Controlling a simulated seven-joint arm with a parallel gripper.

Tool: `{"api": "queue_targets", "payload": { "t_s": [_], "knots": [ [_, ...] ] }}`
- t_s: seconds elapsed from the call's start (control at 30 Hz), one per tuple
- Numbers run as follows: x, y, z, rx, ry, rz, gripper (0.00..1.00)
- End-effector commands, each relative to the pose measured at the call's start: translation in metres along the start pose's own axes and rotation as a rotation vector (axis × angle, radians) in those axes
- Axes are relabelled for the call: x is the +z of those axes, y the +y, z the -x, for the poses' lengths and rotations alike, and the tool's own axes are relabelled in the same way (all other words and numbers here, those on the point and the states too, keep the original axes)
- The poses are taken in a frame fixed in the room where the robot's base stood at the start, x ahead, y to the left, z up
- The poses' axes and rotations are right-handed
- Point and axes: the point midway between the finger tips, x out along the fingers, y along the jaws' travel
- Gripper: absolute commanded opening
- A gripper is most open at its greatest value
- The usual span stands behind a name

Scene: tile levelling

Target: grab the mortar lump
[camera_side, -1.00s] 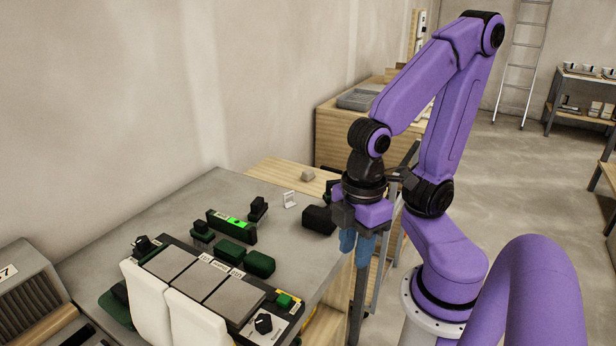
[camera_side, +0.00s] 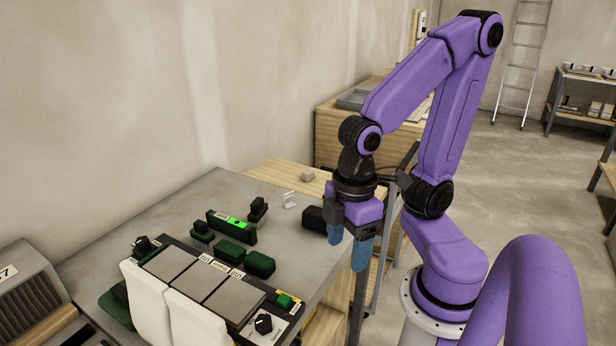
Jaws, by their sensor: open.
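A small grey-beige lump, which looks like the mortar lump (camera_side: 308,175), lies on the pale wooden board (camera_side: 270,175) behind the grey table. My gripper (camera_side: 348,244) points down with its two blue fingers apart and nothing visible between them. It is to the right of the lump and nearer the camera, by the right edge of the table, and is clear of the lump.
A black block (camera_side: 314,219) sits just left of my gripper. A white bracket (camera_side: 290,200), a green-lit level (camera_side: 231,226) and dark green blocks (camera_side: 260,264) stand on the grey table (camera_side: 190,197). Grey tiles (camera_side: 204,281) lie at the front. The table's back left is clear.

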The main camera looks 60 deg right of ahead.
Motion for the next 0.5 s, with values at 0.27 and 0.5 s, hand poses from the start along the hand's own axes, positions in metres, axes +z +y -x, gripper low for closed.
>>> {"api": "queue_targets", "payload": {
  "t_s": [0.27,0.5],
  "knots": [
    [-0.06,0.081,0.014,0.075,0.001,-0.523,0.67],
    [-0.085,0.181,0.021,0.157,0.007,-1.029,0.67]
  ]
}}
